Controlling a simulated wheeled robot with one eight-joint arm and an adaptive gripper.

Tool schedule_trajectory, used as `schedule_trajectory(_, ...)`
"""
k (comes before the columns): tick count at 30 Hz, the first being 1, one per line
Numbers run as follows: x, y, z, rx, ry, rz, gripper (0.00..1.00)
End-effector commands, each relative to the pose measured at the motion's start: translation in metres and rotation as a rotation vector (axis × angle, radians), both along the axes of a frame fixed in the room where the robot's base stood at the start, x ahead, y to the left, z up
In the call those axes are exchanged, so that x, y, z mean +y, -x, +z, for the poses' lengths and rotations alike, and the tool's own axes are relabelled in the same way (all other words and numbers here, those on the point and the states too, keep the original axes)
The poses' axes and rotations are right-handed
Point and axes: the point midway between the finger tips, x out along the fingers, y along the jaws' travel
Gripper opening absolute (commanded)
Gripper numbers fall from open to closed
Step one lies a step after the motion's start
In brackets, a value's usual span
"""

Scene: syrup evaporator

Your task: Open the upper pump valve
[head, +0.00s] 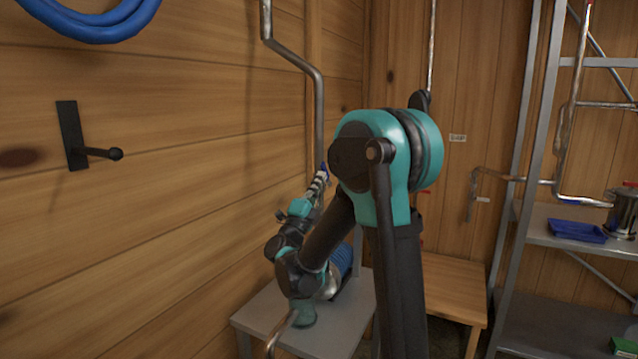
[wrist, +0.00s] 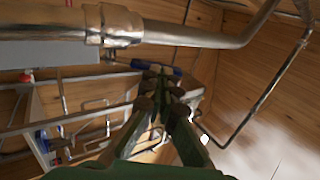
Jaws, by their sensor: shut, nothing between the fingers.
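A small blue handle (head: 324,168), probably the upper pump valve's, shows on the vertical metal pipe (head: 319,110) beside the left wall. In the wrist view a blue lever (wrist: 141,65) lies below a thick metal pipe (wrist: 190,38), crossing behind my fingertips. My gripper (wrist: 160,76) is shut and empty, its tips overlapping the lever in the picture. I cannot tell whether they touch it. In the head view my gripper (head: 319,183) is just below the blue handle, and the valve body is mostly hidden.
A grey table (head: 262,318) below my arm holds a blue ribbed unit (head: 347,262), partly hidden. A wooden bench (head: 460,283) stands behind. A metal shelf rack (head: 528,150) with a blue tray (head: 577,231) and pot (head: 624,214) is right. A black wall hook (head: 71,135) is left.

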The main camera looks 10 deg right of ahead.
Motion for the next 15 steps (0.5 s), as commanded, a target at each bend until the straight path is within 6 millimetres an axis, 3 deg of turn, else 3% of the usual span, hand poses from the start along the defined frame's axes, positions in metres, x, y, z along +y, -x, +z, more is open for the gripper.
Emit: schedule_trajectory(15,-0.0012,-0.0019,0.0063,0.068,-0.049,0.001,0.0)
